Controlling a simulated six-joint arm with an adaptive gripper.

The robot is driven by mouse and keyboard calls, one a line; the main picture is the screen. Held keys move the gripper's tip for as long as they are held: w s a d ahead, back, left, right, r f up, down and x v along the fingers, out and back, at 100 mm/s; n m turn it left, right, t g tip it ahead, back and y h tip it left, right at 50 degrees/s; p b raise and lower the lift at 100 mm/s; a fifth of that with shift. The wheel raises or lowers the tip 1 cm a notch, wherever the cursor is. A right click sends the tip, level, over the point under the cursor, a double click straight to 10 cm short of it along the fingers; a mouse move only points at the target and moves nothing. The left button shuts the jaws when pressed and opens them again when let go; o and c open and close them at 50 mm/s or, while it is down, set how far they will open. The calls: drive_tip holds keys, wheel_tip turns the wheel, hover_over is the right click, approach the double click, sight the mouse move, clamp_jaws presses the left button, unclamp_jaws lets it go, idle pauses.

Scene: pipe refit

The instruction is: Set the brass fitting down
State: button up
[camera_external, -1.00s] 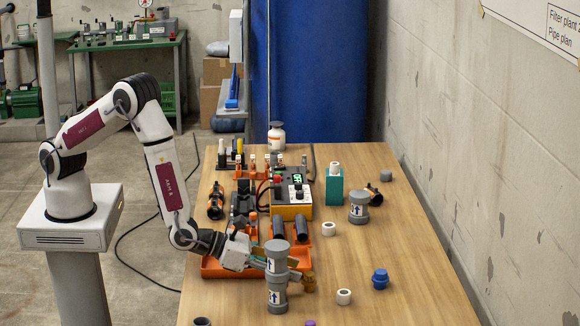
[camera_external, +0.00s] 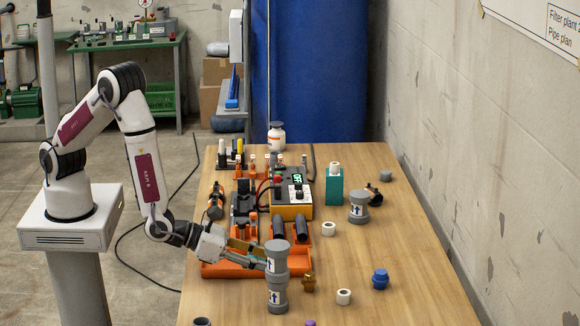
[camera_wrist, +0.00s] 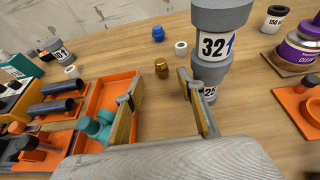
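The brass fitting (camera_external: 308,283) stands on the wooden table just right of the stacked grey pipe pieces (camera_external: 276,275). In the wrist view the brass fitting (camera_wrist: 161,68) is beyond and between my fingertips, clear of both. My gripper (camera_wrist: 155,85) is open and empty. In the external view my gripper (camera_external: 262,260) is low over the table, left of the brass fitting, with its fingertips partly hidden behind the grey stack.
The grey stack, labelled 32 and 25 (camera_wrist: 212,45), stands close to my right finger in the wrist view. An orange tray (camera_wrist: 95,95) with teal parts lies left. A white ring (camera_external: 344,297) and a blue cap (camera_external: 380,279) stand right. Open table lies further right.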

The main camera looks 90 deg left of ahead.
drive_tip(key=shift+r, duration=0.15)
drive_tip(key=s+a+r+m+g+h, duration=0.2)
drive_tip(key=s+a+r+m, duration=0.25)
drive_tip(key=r+m, duration=0.55)
drive_tip(key=s+a+r+m+g+h, duration=0.15)
drive_tip(key=s+a+r+m, duration=0.3)
drive_tip(key=r+m, duration=0.5)
drive_tip(key=s+a+r+m+g+y, duration=0.1)
drive_tip(key=s+a+r+m+g, duration=0.1)
drive_tip(key=s+a+m, duration=0.6)
drive_tip(key=s+a+r+m+g+y, duration=0.2)
drive_tip(key=s+a+m, duration=0.7)
drive_tip(key=s, duration=0.8)
drive_tip(key=shift+a+g, duration=0.1)
drive_tip(key=shift+g, duration=0.15)
